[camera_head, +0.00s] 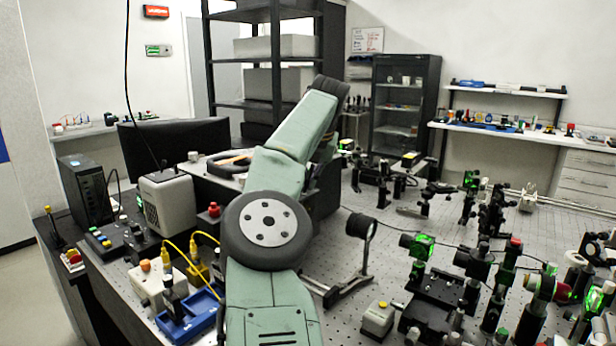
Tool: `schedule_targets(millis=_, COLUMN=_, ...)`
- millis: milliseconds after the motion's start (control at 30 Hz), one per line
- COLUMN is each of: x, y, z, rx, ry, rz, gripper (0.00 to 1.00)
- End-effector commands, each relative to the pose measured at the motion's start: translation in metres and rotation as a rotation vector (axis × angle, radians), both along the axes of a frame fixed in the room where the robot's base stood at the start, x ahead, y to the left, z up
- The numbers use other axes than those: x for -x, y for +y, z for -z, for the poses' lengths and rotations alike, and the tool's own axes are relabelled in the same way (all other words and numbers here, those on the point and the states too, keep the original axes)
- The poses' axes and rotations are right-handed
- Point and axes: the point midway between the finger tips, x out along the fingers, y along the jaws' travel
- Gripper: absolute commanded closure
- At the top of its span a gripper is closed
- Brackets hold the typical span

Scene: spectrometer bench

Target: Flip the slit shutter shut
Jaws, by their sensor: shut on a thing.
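My green-grey arm rises from the bottom middle, bends at a black joint near the rack, and its far end drops behind its own upper link. My gripper is hidden there, so its jaws and anything between them do not show. I cannot make out the slit shutter. A dark box-like body (325,191) is partly visible just right of my arm, mostly covered by it. A round black-rimmed optic (361,229) stands upright on a dark rail mount to the right of my arm.
The perforated optical table (345,300) carries many posts and mounts on the right, including a green-lit cube (421,247). Left of my arm are a beige unit (168,205), a blue tray (190,317) and yellow cables (178,250). A black monitor (172,142) stands behind.

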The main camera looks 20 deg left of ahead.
Motion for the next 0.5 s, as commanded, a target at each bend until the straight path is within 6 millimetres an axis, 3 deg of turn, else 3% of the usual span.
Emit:
schedule_targets(millis=467, x=-0.001, y=0.0, z=0.0003, rx=-0.003, ry=0.006, rz=0.0, gripper=1.0)
schedule_targets(millis=500, x=-0.001, y=-0.0001, z=0.0003, rx=-0.003, ry=0.006, rz=0.0, gripper=0.88)
